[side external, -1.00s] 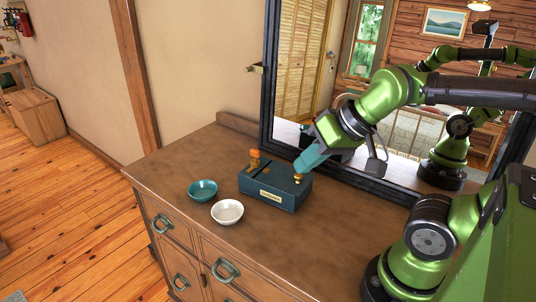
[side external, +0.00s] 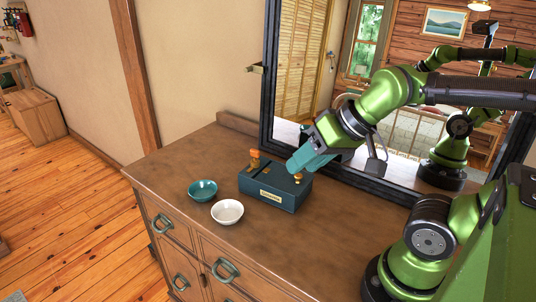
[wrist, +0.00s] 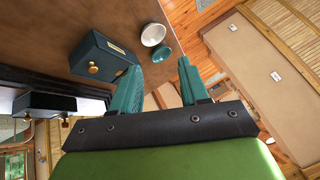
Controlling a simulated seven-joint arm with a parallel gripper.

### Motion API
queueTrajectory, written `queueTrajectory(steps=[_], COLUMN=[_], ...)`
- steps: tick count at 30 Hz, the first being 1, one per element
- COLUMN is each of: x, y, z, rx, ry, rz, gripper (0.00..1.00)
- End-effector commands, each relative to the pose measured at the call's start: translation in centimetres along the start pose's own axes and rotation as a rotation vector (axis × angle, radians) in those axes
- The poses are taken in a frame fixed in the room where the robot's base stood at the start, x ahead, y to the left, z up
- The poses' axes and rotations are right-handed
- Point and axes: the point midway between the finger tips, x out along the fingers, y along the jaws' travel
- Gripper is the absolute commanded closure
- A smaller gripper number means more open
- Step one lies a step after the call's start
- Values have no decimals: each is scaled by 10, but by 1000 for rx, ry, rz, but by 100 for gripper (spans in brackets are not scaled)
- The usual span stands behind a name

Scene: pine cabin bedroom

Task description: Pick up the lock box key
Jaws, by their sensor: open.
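A dark blue lock box (side external: 275,190) with a pale front label stands on the dresser top. A small brass piece (side external: 298,178) sits on its right end, and an orange-topped piece (side external: 254,158) stands at its left end. I cannot tell which of these is the key. My gripper (side external: 292,167) is tilted down just above the box's right part, near the brass piece. In the wrist view the teal fingers (wrist: 160,65) are apart with nothing between them. There the box (wrist: 88,56) and a brass knob (wrist: 93,69) lie left of the fingers, the box partly hidden by one.
A teal bowl (side external: 203,190) and a white bowl (side external: 227,212) stand left and in front of the box on the brown dresser (side external: 310,245). A dark-framed mirror (side external: 268,90) rises close behind my arm. The dresser top right of the white bowl is clear.

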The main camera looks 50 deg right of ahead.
Motion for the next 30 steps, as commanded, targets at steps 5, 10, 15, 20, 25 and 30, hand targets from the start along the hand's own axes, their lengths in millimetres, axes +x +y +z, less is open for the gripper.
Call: queueTrajectory(steps=[5, 10, 15, 20, 25, 30], x=[14, 36, 65, 87, 85, 93], y=[14, 35, 69, 101, 102, 103], z=[-11, -66, -133, -183, -214, -211], rx=[58, 76, -36, -199, -399, -462], ry=[-42, -102, -166, -211, -208, -222], rz=[55, 136, 186, 195, 180, 170], gripper=[55, 55, 55, 55, 55, 55])
